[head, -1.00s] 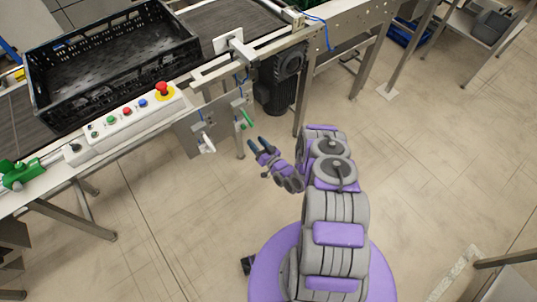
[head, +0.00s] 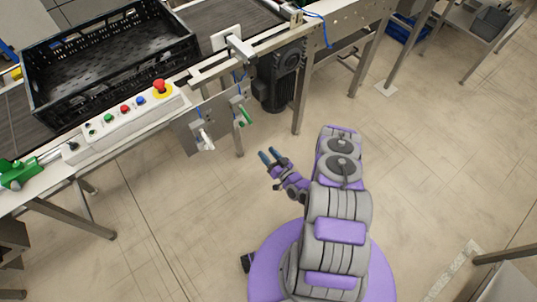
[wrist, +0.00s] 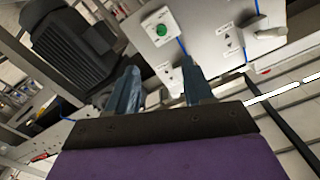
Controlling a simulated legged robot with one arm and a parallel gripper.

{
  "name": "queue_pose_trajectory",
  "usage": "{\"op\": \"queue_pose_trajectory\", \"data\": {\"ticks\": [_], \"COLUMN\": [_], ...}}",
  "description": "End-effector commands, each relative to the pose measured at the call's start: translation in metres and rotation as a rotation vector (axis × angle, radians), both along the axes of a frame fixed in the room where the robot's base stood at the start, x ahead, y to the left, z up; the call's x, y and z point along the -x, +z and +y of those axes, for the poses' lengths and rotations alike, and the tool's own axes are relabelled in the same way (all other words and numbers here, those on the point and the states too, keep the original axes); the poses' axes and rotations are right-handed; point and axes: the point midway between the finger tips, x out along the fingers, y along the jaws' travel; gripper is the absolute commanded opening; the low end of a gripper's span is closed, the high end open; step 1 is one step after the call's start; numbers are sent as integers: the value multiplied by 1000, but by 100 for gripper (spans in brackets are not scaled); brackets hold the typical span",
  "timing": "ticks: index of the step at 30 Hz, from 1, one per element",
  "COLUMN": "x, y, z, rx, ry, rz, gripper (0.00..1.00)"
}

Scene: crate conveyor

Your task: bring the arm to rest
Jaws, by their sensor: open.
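My gripper (head: 269,156) is open and empty in the head view, above the floor and in front of the conveyor's side. My gripper is apart from the panel.
A black crate (head: 122,97) stands on the conveyor (head: 243,14). A control box (head: 128,112) with a red emergency button (head: 159,86) sits on the near edge. A dark motor (head: 275,82) hangs under the conveyor. The floor (head: 440,165) to the right is open.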

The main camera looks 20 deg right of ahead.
Motion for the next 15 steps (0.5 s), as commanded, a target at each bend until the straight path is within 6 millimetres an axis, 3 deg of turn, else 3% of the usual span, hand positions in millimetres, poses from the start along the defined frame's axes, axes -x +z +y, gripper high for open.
{"op": "queue_pose_trajectory", "data": {"ticks": [11, 15], "x": [0, -10], "y": [0, 4], "z": [0, -2], "rx": [0, 26], "ry": [0, 12], "rz": [1, 17], "gripper": [52, 52]}}
